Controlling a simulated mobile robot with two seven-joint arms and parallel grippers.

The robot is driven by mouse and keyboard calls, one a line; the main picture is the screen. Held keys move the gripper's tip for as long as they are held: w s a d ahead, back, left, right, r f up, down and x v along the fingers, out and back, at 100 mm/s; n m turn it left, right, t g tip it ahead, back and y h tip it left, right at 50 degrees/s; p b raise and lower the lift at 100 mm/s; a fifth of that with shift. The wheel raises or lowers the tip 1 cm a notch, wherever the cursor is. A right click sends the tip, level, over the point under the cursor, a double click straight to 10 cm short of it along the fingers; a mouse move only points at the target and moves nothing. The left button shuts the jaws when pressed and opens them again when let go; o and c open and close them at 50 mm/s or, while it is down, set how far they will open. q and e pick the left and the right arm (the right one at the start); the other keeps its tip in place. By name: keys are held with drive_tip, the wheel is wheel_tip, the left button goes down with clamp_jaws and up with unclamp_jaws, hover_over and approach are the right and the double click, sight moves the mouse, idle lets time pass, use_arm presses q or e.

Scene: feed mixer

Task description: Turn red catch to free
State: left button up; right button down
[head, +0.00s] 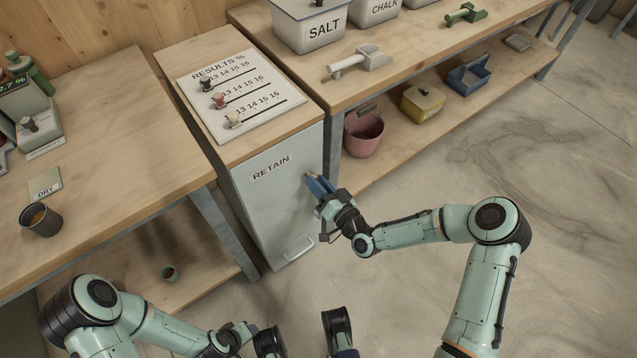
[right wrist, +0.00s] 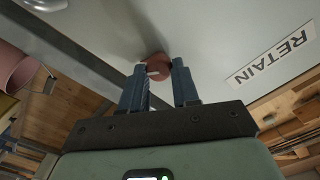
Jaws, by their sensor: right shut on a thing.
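The red catch (right wrist: 158,66) is a round reddish knob on the grey front of the RETAIN cabinet (head: 270,215). A pale mark shows on its face. In the head view only a small bit of the catch shows beside the blue fingertips. My right gripper (head: 314,184) is at the upper right of the cabinet front. In the right wrist view its two blue fingers (right wrist: 158,82) stand on either side of the catch, shut on it. My left gripper (head: 246,332) is low in the head view, away from the cabinet; its jaw opening is unclear.
A bar handle (head: 299,248) sits low on the cabinet front. A results board (head: 230,95) lies on the cabinet top. Wooden benches (head: 130,130) stand on both sides, with a pink bucket (head: 363,135) on the right lower shelf. The floor at right is clear.

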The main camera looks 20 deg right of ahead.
use_arm(q)
drive_tip(key=shift+s+d+r+p, duration=0.25)
drive_tip(key=shift+s+r+p, duration=0.1)
drive_tip(key=shift+s, duration=0.15)
use_arm(e)
drive_tip(key=m, duration=1)
drive_tip(key=shift+d+f, duration=0.1)
drive_tip(key=shift+f, duration=0.05)
drive_tip(key=shift+m, duration=0.4)
drive_tip(key=c, duration=0.8)
unclamp_jaws()
use_arm(q)
drive_tip(key=s+r+p, duration=0.1)
drive_tip(key=s+d+r+g, duration=0.1)
drive_tip(key=shift+s+d+r+h+p, duration=0.1)
drive_tip(key=shift+s+d+h+p, duration=0.05)
drive_tip(key=shift+s+h+p, duration=0.2)
use_arm(e)
drive_tip(key=v, duration=1.3)
drive_tip(key=shift+s, duration=0.2)
